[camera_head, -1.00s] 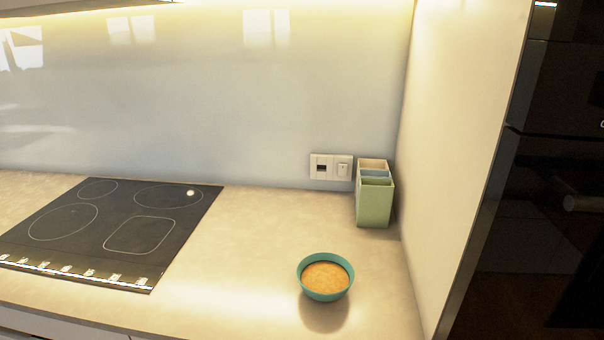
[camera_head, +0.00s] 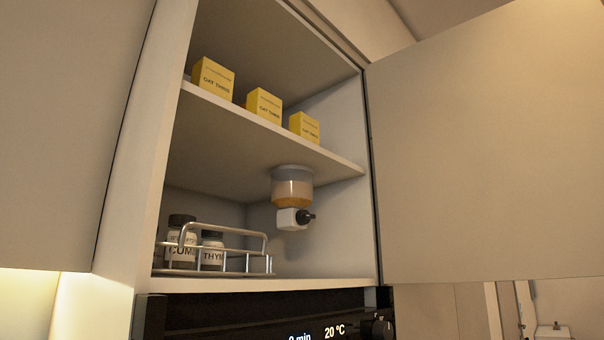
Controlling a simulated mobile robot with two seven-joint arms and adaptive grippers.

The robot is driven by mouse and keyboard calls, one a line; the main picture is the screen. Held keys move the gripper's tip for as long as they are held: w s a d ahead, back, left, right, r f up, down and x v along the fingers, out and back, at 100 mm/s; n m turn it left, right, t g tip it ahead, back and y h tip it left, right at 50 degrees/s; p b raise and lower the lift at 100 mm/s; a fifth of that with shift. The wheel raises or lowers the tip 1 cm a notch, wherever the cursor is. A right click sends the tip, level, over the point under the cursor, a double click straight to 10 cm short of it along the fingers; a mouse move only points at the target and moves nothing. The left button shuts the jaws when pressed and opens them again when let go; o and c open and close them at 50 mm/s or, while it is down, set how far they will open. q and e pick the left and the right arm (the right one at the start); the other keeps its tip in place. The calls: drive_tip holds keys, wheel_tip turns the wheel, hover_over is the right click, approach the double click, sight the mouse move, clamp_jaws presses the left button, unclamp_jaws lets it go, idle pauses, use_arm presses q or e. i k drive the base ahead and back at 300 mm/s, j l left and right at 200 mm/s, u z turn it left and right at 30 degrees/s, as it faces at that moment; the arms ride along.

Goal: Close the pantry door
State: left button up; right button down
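The pantry door (camera_head: 490,150) stands wide open on the right side of the cabinet, its flat handleless panel swung outward. The open pantry cabinet (camera_head: 222,140) shows its inside, with one middle shelf (camera_head: 270,127). Several things are in it: three yellow boxes on the shelf, and a dispenser (camera_head: 292,195) with orange-brown contents under the shelf. Spice jars (camera_head: 180,243) stand in a wire rack (camera_head: 225,262) at the bottom. Neither of my grippers shows in the head view.
A dark oven (camera_head: 270,315) with a lit display and a knob (camera_head: 378,326) sits directly below the pantry. A closed cabinet front (camera_head: 65,120) is on the left. Part of a white object (camera_head: 553,332) shows at the lower right.

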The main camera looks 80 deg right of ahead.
sight(488, 130)
drive_tip(key=k+l+u, duration=0.2)
drive_tip(key=k+u, duration=0.25)
drive_tip(key=k+l+u, duration=0.1)
drive_tip(key=u, duration=0.35)
drive_tip(key=k+j+u, duration=0.1)
drive_tip(key=k+u, duration=0.3)
drive_tip(key=k+l, duration=0.1)
drive_tip(key=k, duration=1.1)
drive_tip(key=k+l+z, duration=0.1)
drive_tip(key=k, duration=0.5)
